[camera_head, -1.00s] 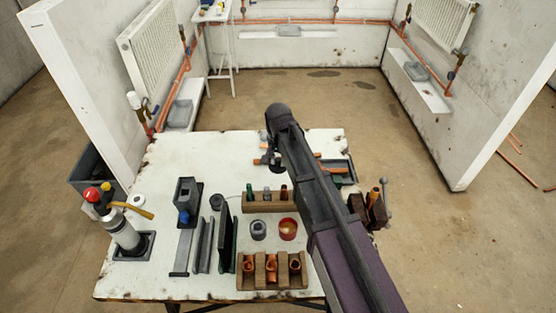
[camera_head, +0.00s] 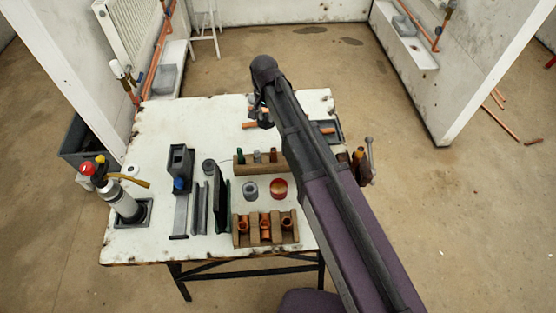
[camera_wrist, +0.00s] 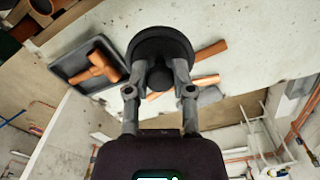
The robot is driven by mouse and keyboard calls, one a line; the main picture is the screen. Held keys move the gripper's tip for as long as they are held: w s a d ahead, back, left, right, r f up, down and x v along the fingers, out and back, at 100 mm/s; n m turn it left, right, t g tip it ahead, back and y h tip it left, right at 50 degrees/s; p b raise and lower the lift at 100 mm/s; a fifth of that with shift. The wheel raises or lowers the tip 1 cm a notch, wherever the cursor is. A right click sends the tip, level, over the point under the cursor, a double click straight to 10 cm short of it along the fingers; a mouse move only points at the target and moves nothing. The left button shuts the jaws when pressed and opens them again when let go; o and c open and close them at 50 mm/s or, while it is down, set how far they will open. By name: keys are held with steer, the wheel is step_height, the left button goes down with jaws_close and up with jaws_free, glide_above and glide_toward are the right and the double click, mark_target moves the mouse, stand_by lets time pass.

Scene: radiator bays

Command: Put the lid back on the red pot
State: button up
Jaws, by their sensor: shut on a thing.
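The red pot (camera_head: 279,189) stands open on the white table, amber inside, behind the front wooden block. It does not show in the wrist view. My gripper (camera_wrist: 158,88) is shut on the small knob of a dark round lid (camera_wrist: 161,45), one finger on each side. In the head view my gripper (camera_head: 263,116) is near the table's far side, beyond the pot, partly hidden by my arm. The lid's underside is hidden.
A grey round pot (camera_head: 250,190) stands just left of the red pot. A wooden block (camera_head: 265,230) with copper fittings is in front, another rack (camera_head: 257,164) behind. A dark tray (camera_wrist: 85,65) and copper pipes lie near my gripper. The table's far left is clear.

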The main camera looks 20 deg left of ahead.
mark_target(266, 115)
step_height(266, 115, up, 11)
steer(key=p, duration=1)
steer(key=shift+s, duration=0.1)
